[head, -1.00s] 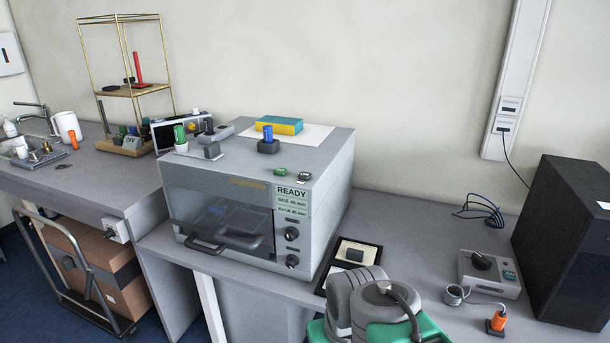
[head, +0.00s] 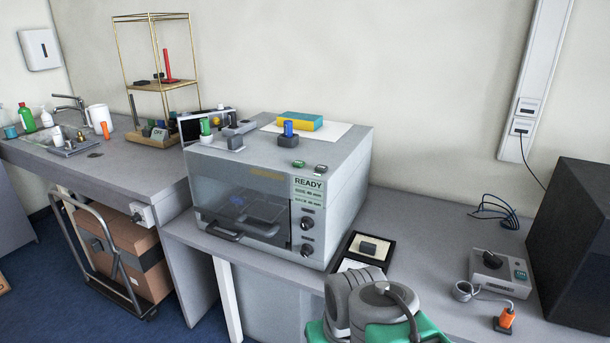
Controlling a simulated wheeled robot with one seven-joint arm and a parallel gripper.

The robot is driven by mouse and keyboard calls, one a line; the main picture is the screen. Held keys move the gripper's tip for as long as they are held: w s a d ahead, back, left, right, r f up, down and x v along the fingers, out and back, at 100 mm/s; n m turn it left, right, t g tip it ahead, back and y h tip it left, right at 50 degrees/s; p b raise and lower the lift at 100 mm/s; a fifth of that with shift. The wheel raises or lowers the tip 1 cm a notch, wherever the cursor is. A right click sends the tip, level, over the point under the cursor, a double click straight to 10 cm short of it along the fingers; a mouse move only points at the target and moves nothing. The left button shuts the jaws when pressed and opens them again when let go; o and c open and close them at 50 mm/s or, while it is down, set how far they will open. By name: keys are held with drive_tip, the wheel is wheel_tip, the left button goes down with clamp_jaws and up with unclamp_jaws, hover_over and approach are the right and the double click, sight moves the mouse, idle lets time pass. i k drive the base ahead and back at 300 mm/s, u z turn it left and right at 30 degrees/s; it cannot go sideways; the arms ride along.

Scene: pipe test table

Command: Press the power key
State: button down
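I cannot tell for sure which control is the power key. A grey test machine (head: 340,190) with a glass front stands on the table, and its panel reads READY. Two dark knobs are below the panel, the upper knob (head: 307,223) and the lower knob (head: 306,250). At the right, a grey box (head: 499,272) has a black lever and a green label.
A black cabinet (head: 575,235) stands at the right. A dark framed tray (head: 348,266) lies beside the machine. A sink (head: 75,145), brass rack (head: 150,60) and cart with a carton (head: 130,260) are at left.

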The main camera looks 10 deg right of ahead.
sight(322, 169)
drive_tip(key=u, duration=0.5)
drive_tip(key=k, duration=1.2)
drive_tip(key=u, duration=0.1)
drive_tip(key=i, duration=0.45)
drive_tip(key=z, duration=0.9)
drive_tip(key=i, duration=1.45)
drive_tip(key=u, duration=0.85)
drive_tip(key=i, duration=0.3)
drive_tip(key=u, duration=0.5)
